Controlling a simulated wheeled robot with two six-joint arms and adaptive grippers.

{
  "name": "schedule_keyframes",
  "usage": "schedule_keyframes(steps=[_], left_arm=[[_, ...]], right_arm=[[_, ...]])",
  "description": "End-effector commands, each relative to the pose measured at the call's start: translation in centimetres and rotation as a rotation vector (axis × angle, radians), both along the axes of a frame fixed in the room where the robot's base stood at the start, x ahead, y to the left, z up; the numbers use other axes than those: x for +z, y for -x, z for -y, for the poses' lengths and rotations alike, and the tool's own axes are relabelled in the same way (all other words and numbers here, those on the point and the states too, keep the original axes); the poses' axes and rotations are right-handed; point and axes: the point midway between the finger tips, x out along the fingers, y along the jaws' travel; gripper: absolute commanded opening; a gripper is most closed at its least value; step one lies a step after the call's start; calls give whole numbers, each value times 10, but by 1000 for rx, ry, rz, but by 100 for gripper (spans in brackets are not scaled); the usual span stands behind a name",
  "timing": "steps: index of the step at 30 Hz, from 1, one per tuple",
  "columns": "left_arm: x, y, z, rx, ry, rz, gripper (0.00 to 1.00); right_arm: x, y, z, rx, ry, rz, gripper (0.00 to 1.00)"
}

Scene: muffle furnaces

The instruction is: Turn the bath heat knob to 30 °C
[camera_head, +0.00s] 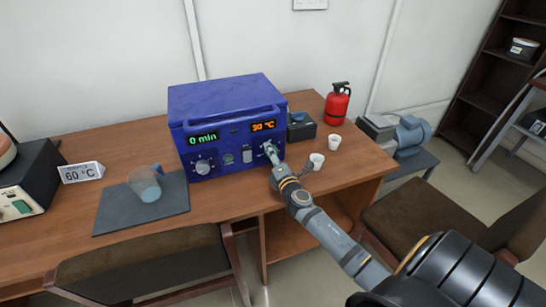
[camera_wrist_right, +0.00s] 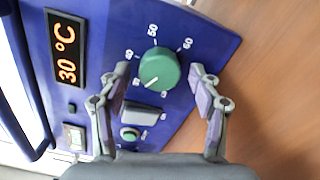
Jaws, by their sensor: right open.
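The blue bath (camera_head: 228,120) stands on the wooden table. Its orange display (camera_head: 263,126) reads 30 °C, and it also shows in the right wrist view (camera_wrist_right: 66,54). The green heat knob (camera_wrist_right: 158,68) is on the front panel, with its white pointer mark toward the picture's lower left. Numbers 50 and 60 are legible around it; others are partly hidden by the fingers. My right gripper (camera_head: 271,151) is at the panel's right side, its open fingers (camera_wrist_right: 160,76) on either side of the knob with gaps visible. My left gripper is out of view.
A 60 °C sign (camera_head: 81,172) and a beaker (camera_head: 145,187) on a dark mat (camera_head: 110,214) are to the left. Chairs (camera_head: 140,262) stand in front.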

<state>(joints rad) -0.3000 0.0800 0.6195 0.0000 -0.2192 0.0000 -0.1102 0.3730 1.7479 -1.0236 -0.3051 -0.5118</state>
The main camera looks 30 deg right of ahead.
Motion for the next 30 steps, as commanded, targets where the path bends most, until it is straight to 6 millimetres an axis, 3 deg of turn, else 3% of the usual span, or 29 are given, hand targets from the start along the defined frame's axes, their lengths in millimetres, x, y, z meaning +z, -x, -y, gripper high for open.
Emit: schedule_keyframes(steps=[5,12,18,30], left_arm=[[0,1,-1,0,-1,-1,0],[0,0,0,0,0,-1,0],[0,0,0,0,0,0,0],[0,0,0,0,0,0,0]], right_arm=[[-2,20,-4,1,2,-4,63],[-2,77,-19,3,2,-5,63],[-1,109,-26,0,1,-3,63],[0,117,-28,0,0,0,63]])
